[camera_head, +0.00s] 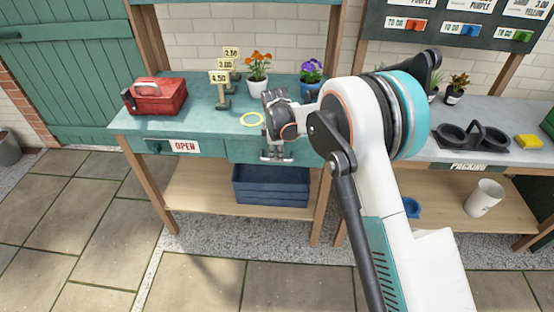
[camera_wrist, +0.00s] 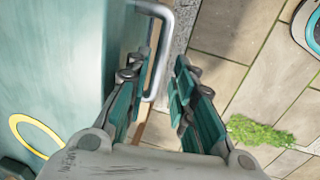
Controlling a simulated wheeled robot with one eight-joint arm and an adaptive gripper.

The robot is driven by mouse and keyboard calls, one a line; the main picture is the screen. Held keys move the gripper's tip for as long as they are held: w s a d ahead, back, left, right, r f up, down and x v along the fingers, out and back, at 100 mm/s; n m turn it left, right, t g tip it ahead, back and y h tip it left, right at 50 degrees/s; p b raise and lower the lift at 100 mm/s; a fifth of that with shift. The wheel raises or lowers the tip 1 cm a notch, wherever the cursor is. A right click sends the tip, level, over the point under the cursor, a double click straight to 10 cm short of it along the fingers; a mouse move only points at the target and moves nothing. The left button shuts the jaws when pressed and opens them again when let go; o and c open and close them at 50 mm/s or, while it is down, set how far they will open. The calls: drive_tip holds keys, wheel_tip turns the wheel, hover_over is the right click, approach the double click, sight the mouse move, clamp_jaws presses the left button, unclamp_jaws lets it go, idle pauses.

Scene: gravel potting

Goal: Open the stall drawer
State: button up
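The teal stall drawer front (camera_head: 241,151) is under the counter, partly behind my gripper, and looks shut. My gripper (camera_head: 276,157) points down in front of the counter edge. In the wrist view my gripper (camera_wrist: 161,62) is open, with its two fingers apart. A silver bar handle (camera_wrist: 164,40) sticks out from the teal front. It shows in the gap between the fingers, closer to the left finger. I cannot tell whether it touches the finger. The handle is hidden by my gripper in the head view.
An OPEN sign (camera_head: 186,147) hangs left of my gripper. A yellow ring (camera_head: 251,120), price signs (camera_head: 221,87), a red toolbox (camera_head: 158,96) and potted flowers (camera_head: 257,72) stand on the counter (camera_head: 190,121). A blue crate (camera_head: 270,187) sits on the shelf below.

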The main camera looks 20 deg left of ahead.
drive_tip(key=shift+w+f+b, duration=0.15)
drive_tip(key=shift+f+b, duration=0.05)
drive_tip(key=shift+f, duration=0.65)
drive_tip(key=shift+w+f+b, duration=0.15)
drive_tip(key=shift+f+b, duration=0.05)
drive_tip(key=shift+f, duration=0.6)
clamp_jaws()
drive_tip(key=shift+s, duration=0.1)
